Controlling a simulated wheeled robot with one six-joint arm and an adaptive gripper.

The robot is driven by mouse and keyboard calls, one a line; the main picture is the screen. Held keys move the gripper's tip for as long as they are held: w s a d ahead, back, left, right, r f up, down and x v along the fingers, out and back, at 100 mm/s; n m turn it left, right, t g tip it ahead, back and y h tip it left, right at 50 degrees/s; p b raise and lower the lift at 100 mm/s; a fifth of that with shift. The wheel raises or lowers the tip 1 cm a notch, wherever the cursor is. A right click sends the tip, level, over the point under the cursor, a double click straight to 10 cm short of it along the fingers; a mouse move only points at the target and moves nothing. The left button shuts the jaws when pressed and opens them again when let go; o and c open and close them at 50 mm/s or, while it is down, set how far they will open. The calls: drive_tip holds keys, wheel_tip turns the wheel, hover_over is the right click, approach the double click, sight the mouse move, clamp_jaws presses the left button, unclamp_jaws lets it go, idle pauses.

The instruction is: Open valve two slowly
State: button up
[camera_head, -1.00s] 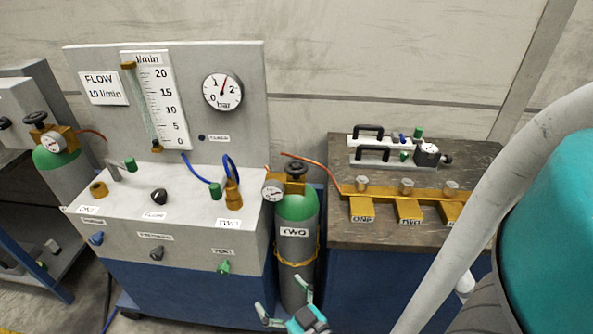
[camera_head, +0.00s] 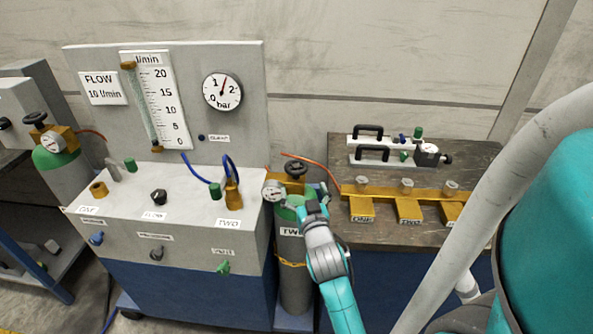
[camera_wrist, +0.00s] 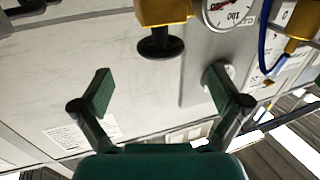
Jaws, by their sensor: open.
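Cylinder two, grey with a green shoulder (camera_head: 296,284), stands between the cabinet and the bench, its label partly hidden by my gripper. Its black handwheel valve (camera_head: 293,168) tops a brass body with a round gauge (camera_head: 274,191). In the wrist view the black handwheel (camera_wrist: 160,45) hangs from the brass body (camera_wrist: 163,12), with the gauge (camera_wrist: 229,12) beside it. My gripper (camera_head: 303,201) is in front of the cylinder's shoulder, below the handwheel in the picture. In the wrist view my gripper (camera_wrist: 160,88) is open and empty; the handwheel lies beyond the fingertips, centred between them, apparently untouched.
The grey panel cabinet (camera_head: 150,255) is close on the left, with blue tubing (camera_head: 229,170) on top. The wooden bench (camera_head: 455,165) on the right carries a brass manifold (camera_head: 390,193). A copper-coloured tube (camera_head: 308,160) runs from the valve to the bench.

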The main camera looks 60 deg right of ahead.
sight(297, 170)
drive_tip(key=x, duration=0.9)
drive_tip(key=c, duration=1.2)
